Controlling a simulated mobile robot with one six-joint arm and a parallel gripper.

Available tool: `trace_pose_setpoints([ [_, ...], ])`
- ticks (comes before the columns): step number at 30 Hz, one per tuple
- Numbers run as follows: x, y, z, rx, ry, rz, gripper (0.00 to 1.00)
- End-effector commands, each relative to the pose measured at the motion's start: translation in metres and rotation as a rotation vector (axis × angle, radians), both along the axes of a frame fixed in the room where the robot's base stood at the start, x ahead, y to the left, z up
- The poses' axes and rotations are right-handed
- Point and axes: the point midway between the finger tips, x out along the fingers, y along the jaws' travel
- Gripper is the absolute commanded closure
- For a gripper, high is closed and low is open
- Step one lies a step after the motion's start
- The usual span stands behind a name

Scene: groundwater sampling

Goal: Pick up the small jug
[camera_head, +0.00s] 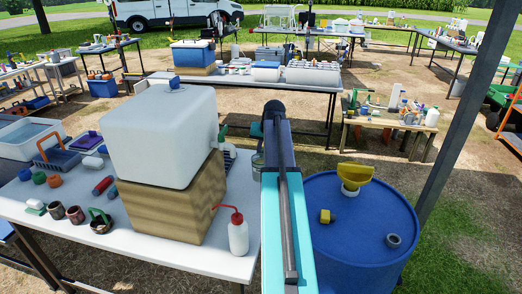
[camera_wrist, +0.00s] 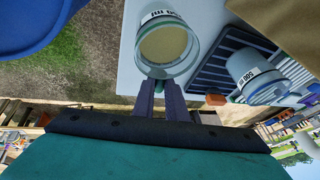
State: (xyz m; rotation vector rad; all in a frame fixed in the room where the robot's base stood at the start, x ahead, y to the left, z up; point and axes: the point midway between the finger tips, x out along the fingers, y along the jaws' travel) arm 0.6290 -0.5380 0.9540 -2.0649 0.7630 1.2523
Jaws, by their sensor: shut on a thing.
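In the wrist view, a small clear jug (camera_wrist: 167,45) with dark markings on its side is at the fingertips of my gripper (camera_wrist: 160,90). The two dark fingers are shut on its near side, where a bit of green shows between them. Its round mouth faces the camera. It appears over the white table's edge; I cannot tell whether it is clear of the table. In the head view, my arm hides the fingers, and only part of the jug (camera_head: 257,163) shows left of the arm.
A second similar jug (camera_wrist: 255,75) is at a dark slatted rack (camera_wrist: 215,62). The large white container (camera_head: 160,135) on a wooden block (camera_head: 165,205) stands left of my arm, with a red-capped wash bottle (camera_head: 238,235). A blue drum (camera_head: 355,240) with a yellow funnel (camera_head: 355,174) stands right.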

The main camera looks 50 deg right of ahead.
Motion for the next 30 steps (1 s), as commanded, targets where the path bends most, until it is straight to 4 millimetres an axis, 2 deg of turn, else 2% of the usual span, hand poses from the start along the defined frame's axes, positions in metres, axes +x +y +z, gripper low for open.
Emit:
trace_pose_setpoints([
  [9, -0.0116, 0.0103, 0.0021, -0.001, -0.001, 0.0, 1.0],
  [30, -0.0114, 0.0104, 0.0036, -0.001, -0.001, 0.0, 1.0],
])
